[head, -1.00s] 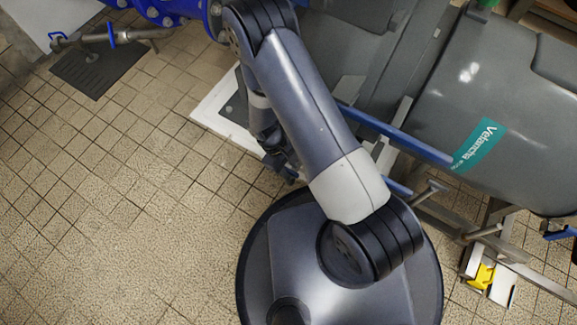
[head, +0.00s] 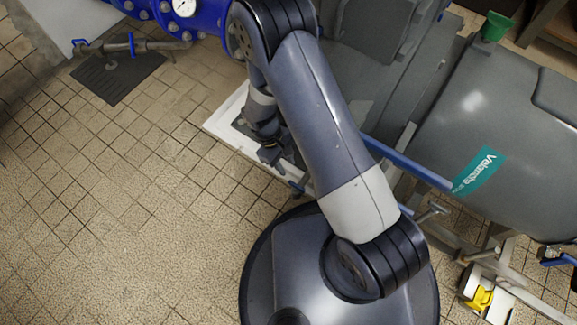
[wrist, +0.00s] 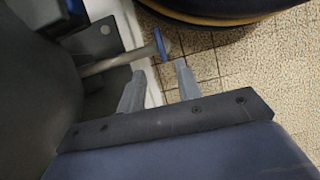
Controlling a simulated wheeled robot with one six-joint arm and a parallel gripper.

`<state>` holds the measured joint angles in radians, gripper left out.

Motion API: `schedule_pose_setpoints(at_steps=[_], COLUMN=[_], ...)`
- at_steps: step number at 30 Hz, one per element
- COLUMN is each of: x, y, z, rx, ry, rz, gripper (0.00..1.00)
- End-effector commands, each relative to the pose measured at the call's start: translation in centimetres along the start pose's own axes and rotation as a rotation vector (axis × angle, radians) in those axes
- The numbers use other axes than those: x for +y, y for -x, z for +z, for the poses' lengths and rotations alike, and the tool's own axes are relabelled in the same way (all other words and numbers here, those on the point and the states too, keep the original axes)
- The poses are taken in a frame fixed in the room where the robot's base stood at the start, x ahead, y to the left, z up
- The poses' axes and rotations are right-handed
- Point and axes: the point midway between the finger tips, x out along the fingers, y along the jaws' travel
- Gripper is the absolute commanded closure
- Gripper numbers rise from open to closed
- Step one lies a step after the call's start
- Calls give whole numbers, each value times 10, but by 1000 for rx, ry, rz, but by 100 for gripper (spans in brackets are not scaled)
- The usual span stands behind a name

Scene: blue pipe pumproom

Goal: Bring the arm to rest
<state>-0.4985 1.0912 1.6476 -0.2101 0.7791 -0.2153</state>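My arm (head: 318,110) is folded, with its upper link running from my round base up toward the blue pipe. My gripper (wrist: 160,69) shows in the wrist view with its two grey fingers apart and nothing between them. In the head view my gripper (head: 280,160) hangs beside the upper link, partly hidden by it, above the white-edged plinth. A thin pipe with a blue end (wrist: 158,45) lies beyond the fingertips in the wrist view; I cannot tell how far away.
A grey pump motor (head: 500,110) and a blue rail (head: 410,165) are close at the right. A blue pipe (head: 205,25) with a gauge is at the top. A dark floor grate (head: 118,78) is at upper left. The tiled floor at left is clear.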

Motion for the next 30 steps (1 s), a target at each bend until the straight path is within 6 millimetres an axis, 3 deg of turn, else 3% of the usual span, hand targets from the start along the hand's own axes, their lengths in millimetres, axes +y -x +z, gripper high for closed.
schedule_pose_setpoints(at_steps=[10,14,30], x=[0,0,0], y=[0,-8,-110], z=[0,0,-1], rx=[-1,-3,-4], ry=[1,1,2], rz=[0,-1,-1], gripper=[67,67,67])
